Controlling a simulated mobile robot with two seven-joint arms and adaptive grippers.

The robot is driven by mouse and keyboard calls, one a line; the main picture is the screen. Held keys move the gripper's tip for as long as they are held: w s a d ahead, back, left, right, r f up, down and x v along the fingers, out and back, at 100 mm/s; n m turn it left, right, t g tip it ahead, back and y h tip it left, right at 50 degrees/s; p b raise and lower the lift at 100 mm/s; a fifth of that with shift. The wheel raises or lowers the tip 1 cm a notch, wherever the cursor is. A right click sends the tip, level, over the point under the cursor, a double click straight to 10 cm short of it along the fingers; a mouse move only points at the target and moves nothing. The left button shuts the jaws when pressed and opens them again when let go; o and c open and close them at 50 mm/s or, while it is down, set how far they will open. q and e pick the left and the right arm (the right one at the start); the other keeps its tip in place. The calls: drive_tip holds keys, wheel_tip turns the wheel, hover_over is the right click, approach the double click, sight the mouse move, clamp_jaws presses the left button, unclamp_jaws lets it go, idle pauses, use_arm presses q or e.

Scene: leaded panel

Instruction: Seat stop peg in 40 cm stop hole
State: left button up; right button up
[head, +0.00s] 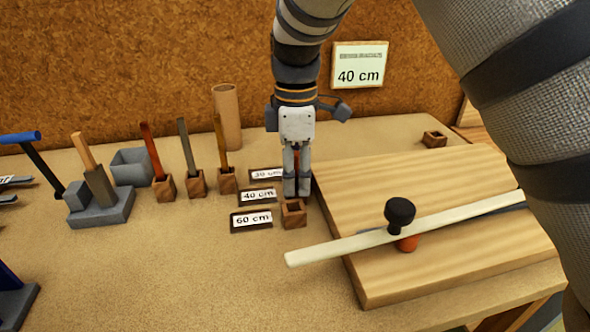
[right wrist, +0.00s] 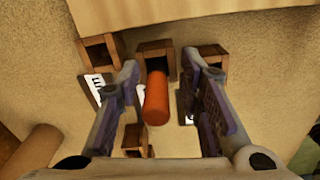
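My right gripper (head: 297,192) points down over the row of small wooden sockets beside the length labels. In the right wrist view its two fingers (right wrist: 165,105) are apart, one on each side of an orange peg (right wrist: 156,98), with a gap on both sides. The peg's lower end is at the middle wooden socket (right wrist: 157,47); how deep it sits is hidden. The label "40 cm" (head: 258,196) lies left of the gripper, between the 30 cm and 60 cm labels. My left gripper is not in view.
A wooden board (head: 440,265) lies right, with a pale strip (head: 335,248), a black knob (head: 400,214) and an orange-red piece (head: 407,243) under the strip. A "40 cm" sign (head: 359,65) hangs behind. Upright tools and a tall tube (head: 227,115) stand left.

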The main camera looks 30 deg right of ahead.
wheel_tip(320, 180, up, 12)
drive_tip(key=shift+w+r, duration=0.1)
drive_tip(key=shift+r, duration=0.15)
idle(0.5)
